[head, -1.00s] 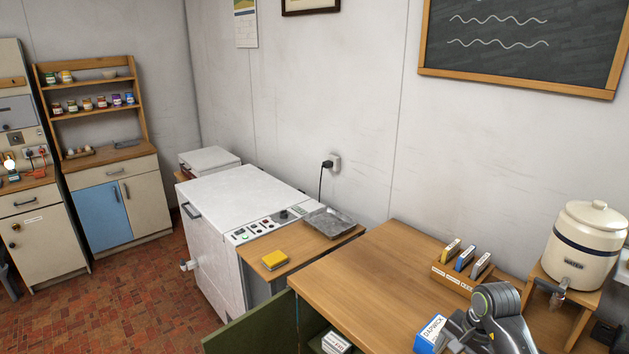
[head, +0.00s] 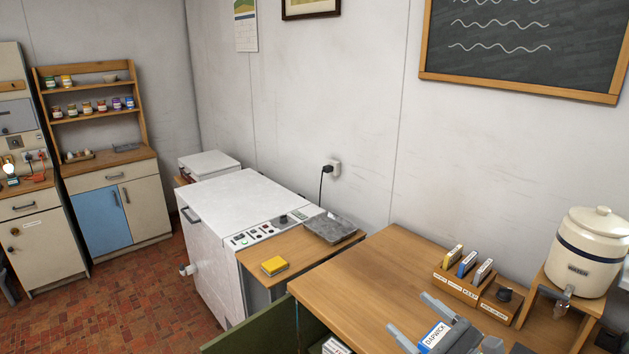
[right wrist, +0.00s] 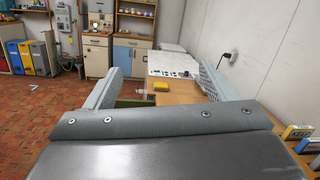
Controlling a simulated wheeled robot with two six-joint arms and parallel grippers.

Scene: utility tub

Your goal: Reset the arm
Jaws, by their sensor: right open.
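My right gripper (head: 408,312) is at the bottom of the head view, over the wooden counter (head: 350,275), with its two grey fingers spread apart. In the right wrist view the gripper (right wrist: 158,75) is open, with nothing held between its fingers. A blue and white box (head: 434,336) lettered DAPWICK shows between the fingers in the head view; it appears to be on the counter, partly hidden by the gripper. My left gripper is in neither view.
A wooden holder (head: 455,287) with several upright boxes stands on the counter. A cream water crock (head: 585,255) sits on a stand at right. A yellow block (head: 275,266) and grey tray (head: 334,228) lie on the lower side table. The counter's left part is clear.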

